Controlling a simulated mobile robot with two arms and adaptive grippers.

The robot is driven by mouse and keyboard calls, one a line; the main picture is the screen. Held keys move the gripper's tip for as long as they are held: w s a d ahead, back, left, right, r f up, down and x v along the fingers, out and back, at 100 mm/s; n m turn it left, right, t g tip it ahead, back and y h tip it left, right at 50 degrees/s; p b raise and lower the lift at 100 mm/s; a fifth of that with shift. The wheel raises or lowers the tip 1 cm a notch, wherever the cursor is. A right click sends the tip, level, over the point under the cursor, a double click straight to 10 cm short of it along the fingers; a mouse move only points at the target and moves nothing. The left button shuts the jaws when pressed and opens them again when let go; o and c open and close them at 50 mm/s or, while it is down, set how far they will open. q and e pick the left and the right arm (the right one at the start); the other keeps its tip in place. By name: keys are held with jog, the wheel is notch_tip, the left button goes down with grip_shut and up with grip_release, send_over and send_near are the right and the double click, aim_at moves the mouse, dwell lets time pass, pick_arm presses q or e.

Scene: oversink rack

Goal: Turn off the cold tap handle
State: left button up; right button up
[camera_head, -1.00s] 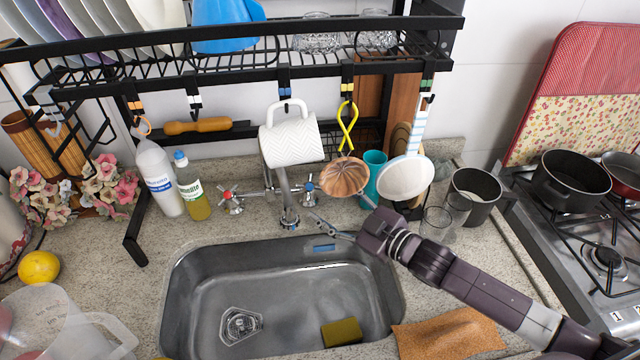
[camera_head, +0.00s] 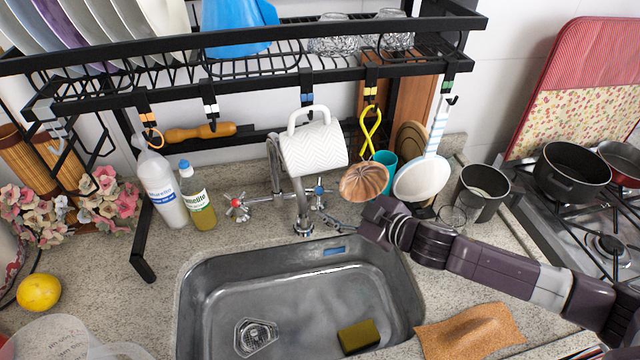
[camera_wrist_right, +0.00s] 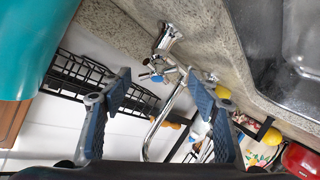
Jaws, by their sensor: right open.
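The cold tap handle (camera_head: 319,190) has a blue centre and metal spokes, on the right side of the chrome tap (camera_head: 277,170) behind the sink. The tap's hot handle (camera_head: 236,204), with a red centre, is on the left. My right gripper (camera_head: 328,214) is open just in front of and below the blue handle; its fingers are small and partly blurred against the counter. In the right wrist view, the blue handle (camera_wrist_right: 152,77) shows beyond and between the two open fingers (camera_wrist_right: 148,97). I cannot tell whether they touch it. My left gripper is not in view.
Bottles (camera_head: 197,198) stand left. The sink (camera_head: 290,295) is below, with a sponge (camera_head: 358,337).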

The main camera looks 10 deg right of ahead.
aim_at(321, 190)
jog(key=w, duration=0.1)
jog(key=w+a, duration=0.1)
jog(key=w+a+p, duration=0.1)
jog(key=w, duration=0.1)
jog(key=shift+w+a+r, duration=0.1)
jog(key=shift+a+r, duration=0.05)
jog(key=shift+w+a+f, duration=0.25)
jog(key=shift+w+f, duration=0.1)
jog(key=shift+w, duration=0.1)
jog(key=c, duration=1.1)
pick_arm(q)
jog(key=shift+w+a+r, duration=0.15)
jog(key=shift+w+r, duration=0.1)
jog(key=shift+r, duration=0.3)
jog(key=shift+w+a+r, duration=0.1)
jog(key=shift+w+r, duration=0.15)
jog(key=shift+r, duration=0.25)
pick_arm(e)
jog(key=shift+f, duration=0.1)
jog(key=shift+c, duration=0.2)
